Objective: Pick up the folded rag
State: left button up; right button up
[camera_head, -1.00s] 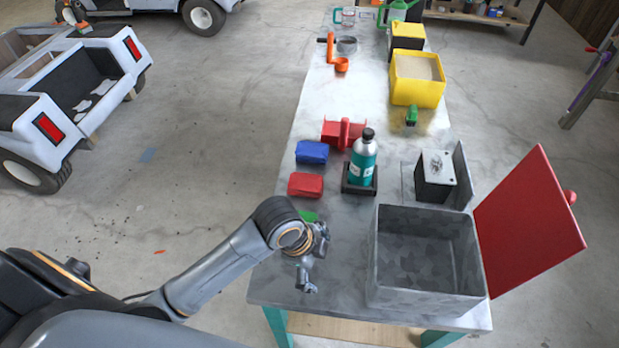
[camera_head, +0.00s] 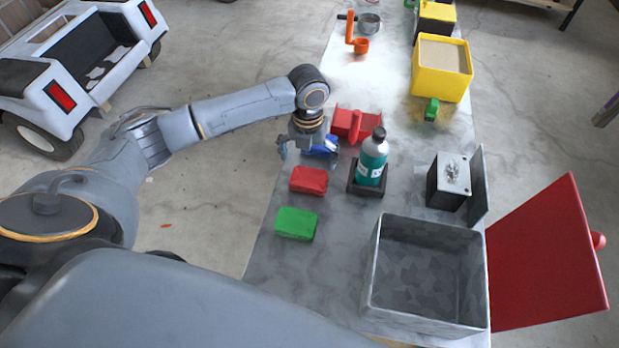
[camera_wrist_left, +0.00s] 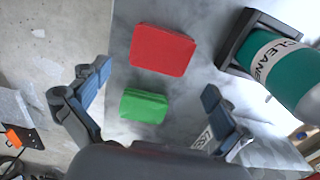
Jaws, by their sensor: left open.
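I cannot tell which is the task's rag. In the left wrist view the red bundle (camera_wrist_left: 162,50) and the green bundle (camera_wrist_left: 144,105) show between and beyond the open fingers (camera_wrist_left: 152,98). The blue one is not seen there. My right gripper is not in view.
A teal cleaner bottle (camera_head: 372,160) stands in a dark holder right of the bundles. A red holder (camera_head: 352,124) is behind it. A grey open box (camera_head: 372,290) with a red lid (camera_head: 548,255) stands at front right. The bench around the green bundle is clear.

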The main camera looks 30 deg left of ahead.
aim_at(309, 177)
pick_arm(q)
notch_tip(309, 177, down, 2)
jog(key=shift+f, duration=0.65)
notch_tip(309, 177, down, 5)
jog(key=shift+r+p, duration=0.2)
jog(key=shift+p, duration=0.55)
jog(key=c, duration=0.8)
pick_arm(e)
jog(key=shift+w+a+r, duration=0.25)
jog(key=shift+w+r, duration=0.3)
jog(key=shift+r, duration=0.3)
pick_arm(q)
jog(key=shift+w+r, duration=0.1)
jog(key=shift+r+b, duration=0.3)
jog(key=shift+r, duration=0.2)
jog(key=s+d+r+b, duration=0.1)
jog(key=s+d+r, duration=0.2)
jog(key=d+r, duration=0.3)
jog(key=s+d+r+b, duration=0.1)
jog(key=s+d+r, duration=0.2)
jog(key=d+r, duration=0.3)
jog(key=shift+s+d+b, duration=0.25)
jog(key=shift+d+b, duration=0.05)
jog(key=shift+b, duration=0.1)
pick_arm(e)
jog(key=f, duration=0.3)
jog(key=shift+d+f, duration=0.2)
